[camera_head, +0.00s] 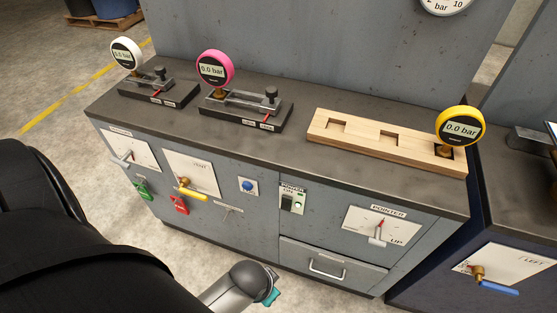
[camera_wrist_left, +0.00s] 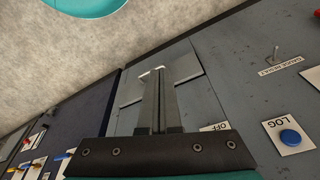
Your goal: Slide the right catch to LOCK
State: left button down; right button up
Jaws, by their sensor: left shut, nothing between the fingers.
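Two dark catch fixtures stand on the grey bench top in the head view. The right one (camera_head: 246,105) lies under the pink gauge (camera_head: 215,68) and has a black knob (camera_head: 271,93) at its right end, a red mark and two small labels, too small to read. The left one (camera_head: 152,87) lies under the white gauge (camera_head: 126,53). My left gripper (camera_wrist_left: 158,78) is shut and empty in the left wrist view, its fingers over the cabinet's drawer front. In the head view its wrist is low at the bottom middle, well below both fixtures. My right gripper is not in view.
A wooden board (camera_head: 385,140) with recesses and a yellow gauge (camera_head: 460,128) occupies the bench's right part. The cabinet front carries levers, a blue button (camera_head: 248,186), a power switch (camera_head: 292,199) and a drawer handle (camera_head: 326,268). Another bench (camera_head: 508,190) stands at right.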

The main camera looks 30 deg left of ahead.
pick_arm(q)
jog(key=w+a+r+t+y+b, duration=0.25)
jog(key=w+r, duration=0.25)
jog(key=r, duration=0.5)
jog(key=w+a+r+m+t+y, duration=0.3)
jog(key=w+r, duration=0.4)
jog(key=w, duration=0.3)
jog(key=w+a+r+m+t+y, duration=0.4)
jog(key=w+a+r+m+t, duration=0.2)
jog(key=w, duration=0.5)
notch_tip(320, 180, up, 2)
jog(key=shift+w+t, duration=0.2)
jog(key=shift+t, duration=0.35)
jog(key=b+x, duration=0.1)
jog(key=x, duration=0.9)
jog(key=shift+a, duration=0.1)
jog(key=shift+w+a+f, duration=0.1)
jog(key=shift+w+a, duration=0.05)
jog(key=shift+a, duration=0.45)
jog(key=shift+w+a, duration=0.15)
jog(key=shift+a, duration=0.5)
jog(key=shift+w+a+b, duration=0.15)
jog(key=shift+a+b, duration=0.15)
jog(key=shift+a, duration=0.3)
